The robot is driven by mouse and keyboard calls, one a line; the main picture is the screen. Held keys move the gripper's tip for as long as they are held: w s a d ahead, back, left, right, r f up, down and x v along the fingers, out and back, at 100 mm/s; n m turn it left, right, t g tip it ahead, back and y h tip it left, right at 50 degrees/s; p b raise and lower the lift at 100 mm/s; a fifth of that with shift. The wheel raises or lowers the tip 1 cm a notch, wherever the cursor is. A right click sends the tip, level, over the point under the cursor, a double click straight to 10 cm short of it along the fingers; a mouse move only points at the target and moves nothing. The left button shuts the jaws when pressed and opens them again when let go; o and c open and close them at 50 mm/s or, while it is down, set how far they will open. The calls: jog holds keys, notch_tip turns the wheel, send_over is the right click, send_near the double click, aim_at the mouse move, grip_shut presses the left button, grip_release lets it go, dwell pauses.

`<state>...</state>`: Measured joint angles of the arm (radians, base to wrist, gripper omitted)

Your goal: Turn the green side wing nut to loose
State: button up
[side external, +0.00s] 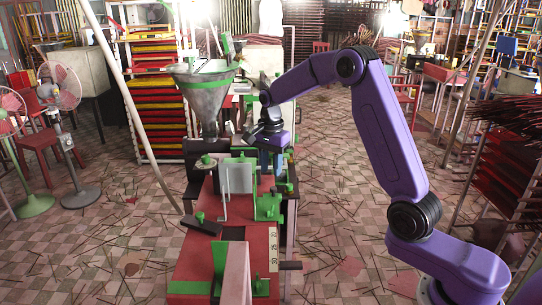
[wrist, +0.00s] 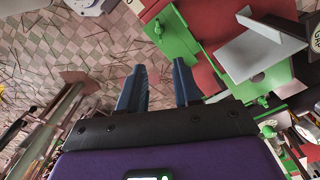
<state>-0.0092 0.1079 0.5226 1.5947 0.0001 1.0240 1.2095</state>
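The incense extruder has a red bed (side external: 205,262) with green clamps and brackets. A green bracket with a small knob-like part (side external: 268,205) is on its right side; it may carry the side wing nut, but the shape is too small to be sure. In the wrist view, a green plate (wrist: 178,42) has a small green protrusion (wrist: 155,30) at its left edge, ahead of my fingers. My gripper (wrist: 160,64) is open, with a gap between its blue fingers and nothing held. In the side view my gripper (side external: 270,168) is above and behind the bracket.
A metal hopper (side external: 208,100) stands left of my gripper. A pale upright plate (side external: 239,178) and other green fittings (side external: 200,217) crowd the bed. Tiled floor (side external: 335,215) strewn with sticks lies open to the right.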

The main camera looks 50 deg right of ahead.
jog(key=shift+r, duration=1.6)
jog(key=s+a+r+n, duration=0.2)
jog(key=s+a+n, duration=1.05)
jog(key=s, duration=0.25)
jog(key=s+d+f+n, duration=0.1)
jog(key=s+n, duration=0.6)
jog(key=s, duration=0.4)
jog(key=s+d+f+n, duration=0.1)
jog(key=s+d+n, duration=0.1)
jog(key=s+n, duration=0.6)
jog(key=s, duration=0.4)
jog(key=shift+d+f, duration=0.15)
jog(key=shift+f, duration=0.1)
